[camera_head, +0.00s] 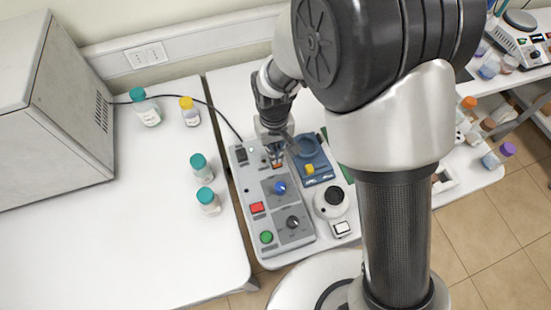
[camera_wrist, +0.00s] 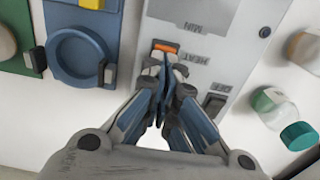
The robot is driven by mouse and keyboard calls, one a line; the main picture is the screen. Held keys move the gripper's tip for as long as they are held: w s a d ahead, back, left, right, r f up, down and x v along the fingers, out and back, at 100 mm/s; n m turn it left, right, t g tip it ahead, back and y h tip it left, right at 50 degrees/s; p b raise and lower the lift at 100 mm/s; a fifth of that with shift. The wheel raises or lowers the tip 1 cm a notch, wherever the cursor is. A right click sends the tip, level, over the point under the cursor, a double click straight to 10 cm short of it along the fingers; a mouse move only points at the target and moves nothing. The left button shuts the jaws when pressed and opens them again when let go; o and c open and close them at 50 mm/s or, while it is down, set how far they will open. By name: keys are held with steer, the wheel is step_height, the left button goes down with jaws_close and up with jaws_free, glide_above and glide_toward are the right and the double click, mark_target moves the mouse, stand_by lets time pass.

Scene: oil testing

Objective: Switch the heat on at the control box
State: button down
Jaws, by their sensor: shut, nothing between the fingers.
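The grey control box (camera_head: 246,185) stands on the white bench, with a blue knob (camera_head: 280,188), a black knob (camera_head: 292,222), a red button (camera_head: 257,208) and a green button (camera_head: 266,237). In the wrist view, the heat switch (camera_wrist: 165,47) shows an orange part beside the upside-down HEAT label (camera_wrist: 192,57). My gripper (camera_wrist: 165,72) is shut and empty, its tips right at the heat switch and hiding part of it. I cannot tell whether they touch. In the head view, my gripper (camera_head: 274,155) is over the far end of the box.
A black rocker switch (camera_wrist: 215,103) sits near the OFF label. A blue device (camera_head: 314,160) with a yellow knob (camera_head: 309,169) stands right of the box. Teal-capped bottles (camera_head: 208,201) stand on the left table. A large grey cabinet (camera_head: 60,120) is at far left.

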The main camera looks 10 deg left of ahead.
steer(key=shift+r+p, duration=2.6)
steer(key=shift+r, duration=0.9)
